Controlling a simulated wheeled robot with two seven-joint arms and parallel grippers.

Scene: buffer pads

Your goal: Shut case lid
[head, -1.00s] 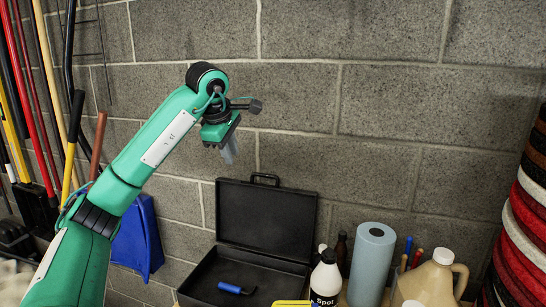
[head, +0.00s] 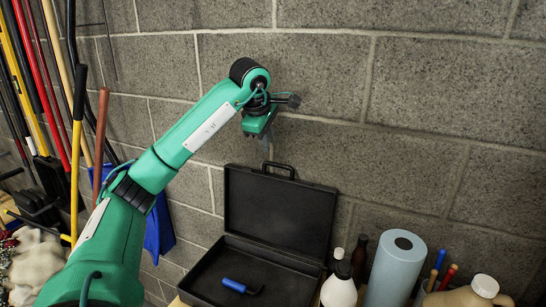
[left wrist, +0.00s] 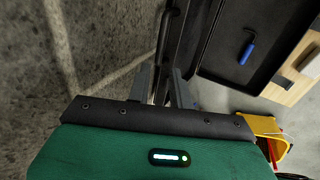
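The black case stands open in the head view, its lid (head: 277,212) upright at the back and its base (head: 208,268) flat in front. The lid's handle (head: 279,167) is at its top edge. A blue-handled tool (head: 233,285) lies in the base, also seen in the left wrist view (left wrist: 248,50). My left gripper (head: 267,152) is just above and left of the handle in the head view, fingers pointing down. In the left wrist view its fingers (left wrist: 162,86) are apart, with the dark lid edge beyond them. Contact cannot be told. My right gripper is not in view.
A grey block wall (head: 420,110) rises behind the case. A blue paper roll (head: 393,272), bottles (head: 340,287) and a beige jug (head: 468,294) stand to its right. Long-handled tools (head: 60,90) lean at the left. A yellow object (left wrist: 264,130) shows in the left wrist view.

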